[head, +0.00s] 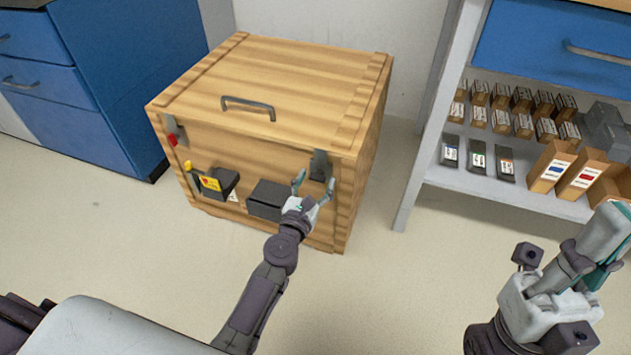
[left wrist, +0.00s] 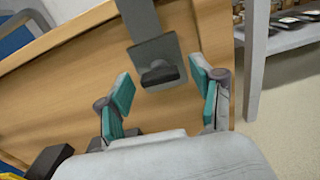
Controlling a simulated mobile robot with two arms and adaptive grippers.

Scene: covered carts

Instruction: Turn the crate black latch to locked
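The wooden crate (head: 290,100) stands on the floor with its lid closed and a dark handle on top. The black latch (head: 319,165) is at the right of its front face, on a grey plate that hangs from the lid edge. In the left wrist view the black latch knob (left wrist: 158,73) lies crosswise on the plate. My left gripper (head: 313,187) is open, its teal-padded fingers on either side of the latch and apart from it; the fingers also show in the left wrist view (left wrist: 163,95). My right gripper (head: 605,250) is at the lower right, away from the crate.
A red latch (head: 172,138) is at the crate's front left. Dark boxes (head: 267,199) and a yellow-labelled item (head: 211,183) sit at the crate's front. A shelf (head: 500,190) with several small boxes stands at right, blue drawers (head: 50,85) at left. The floor between is clear.

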